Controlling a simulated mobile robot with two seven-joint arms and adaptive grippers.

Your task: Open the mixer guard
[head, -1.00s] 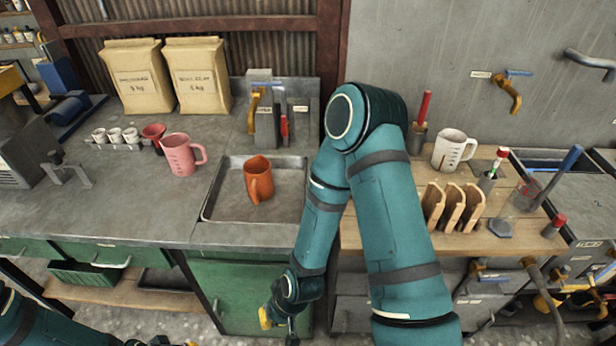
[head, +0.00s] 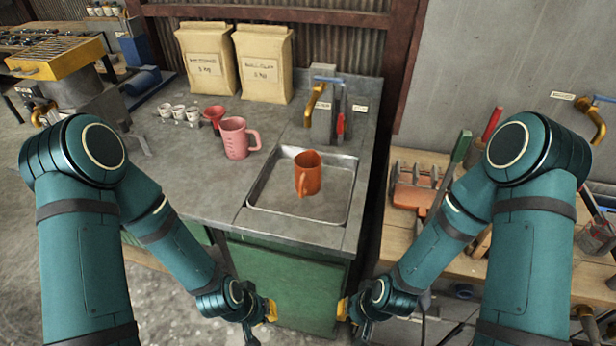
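The yellow slatted guard (head: 58,60) sits at the far left, on top of the grey mixer body (head: 80,98). It appears closed and lies flat, but my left arm hides part of the mixer below it. My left gripper (head: 262,322) hangs low in front of the green cabinet, far right of and below the guard. My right gripper (head: 352,322) hangs beside it, a little to the right. Both show yellow tips and dark fingers, with no object visible at either. They are too small and edge-on to tell open from shut.
The counter (head: 190,150) holds a pink jug (head: 235,140), a red funnel-like cup (head: 214,117), small white cups (head: 178,112) and two paper sacks (head: 207,62). An orange mug (head: 307,175) stands in the shallow sink (head: 262,190). A wooden tool bench (head: 405,238) is at right.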

